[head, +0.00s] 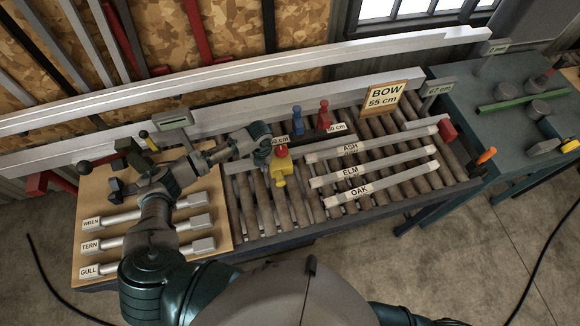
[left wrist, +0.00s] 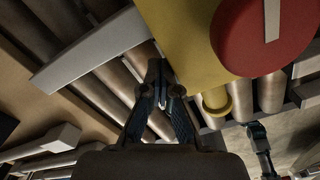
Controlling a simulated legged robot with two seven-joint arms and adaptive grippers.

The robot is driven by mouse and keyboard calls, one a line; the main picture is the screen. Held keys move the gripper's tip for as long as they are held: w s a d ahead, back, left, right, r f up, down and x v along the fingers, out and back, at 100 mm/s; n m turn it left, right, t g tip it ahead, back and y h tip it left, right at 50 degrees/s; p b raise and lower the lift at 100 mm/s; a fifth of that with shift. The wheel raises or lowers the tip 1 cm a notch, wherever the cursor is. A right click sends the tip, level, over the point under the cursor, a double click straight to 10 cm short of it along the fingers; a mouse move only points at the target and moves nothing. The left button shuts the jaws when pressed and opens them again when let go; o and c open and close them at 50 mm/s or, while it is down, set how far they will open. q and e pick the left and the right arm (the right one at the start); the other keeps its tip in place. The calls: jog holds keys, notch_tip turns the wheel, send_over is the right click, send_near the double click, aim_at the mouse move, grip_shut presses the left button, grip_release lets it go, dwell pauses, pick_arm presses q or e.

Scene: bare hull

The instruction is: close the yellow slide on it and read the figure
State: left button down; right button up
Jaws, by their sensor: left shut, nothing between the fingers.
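The yellow slide (head: 280,168) with a red knob on top stands on the roller bench, right of my left gripper (head: 263,153). In the left wrist view the yellow slide (left wrist: 185,40) and its round red knob (left wrist: 262,38) fill the top right. My left gripper (left wrist: 160,88) is shut and empty there, its fingertips close beside the slide; whether they touch it I cannot tell. Pale bars tagged ASH (head: 365,148), ELM (head: 365,172) and OAK (head: 370,188) lie right of the slide. A small grey display box (head: 173,119) stands at the left; its figure is unreadable. My right gripper is out of view.
A sign reading BOW 55 cm (head: 385,98) stands at the back. Blue (head: 297,121) and red (head: 324,115) pegs stand behind the slide. A wooden board (head: 110,215) holds rods tagged WREN, TERN and GULL. A blue-grey table (head: 470,125) with tools is at the right.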

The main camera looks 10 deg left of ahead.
aim_at(283, 162)
pick_arm(q)
jog(key=shift+w+d+b, duration=0.1)
jog(key=shift+w+d, duration=0.2)
jog(key=shift+d, duration=0.3)
jog(key=shift+w+d+b, duration=0.15)
jog(key=shift+w+d, duration=0.2)
jog(key=shift+d, duration=0.3)
jog(key=shift+w+d+b, duration=0.1)
jog(key=shift+w+d, duration=0.2)
jog(key=shift+d, duration=0.3)
jog(key=shift+w+d+b, duration=0.2)
jog(key=shift+w+d, duration=0.15)
jog(key=shift+d, duration=0.25)
jog(key=shift+w+d+b, duration=0.15)
jog(key=shift+w+d, duration=0.2)
jog(key=shift+d, duration=0.25)
jog(key=shift+r, duration=0.1)
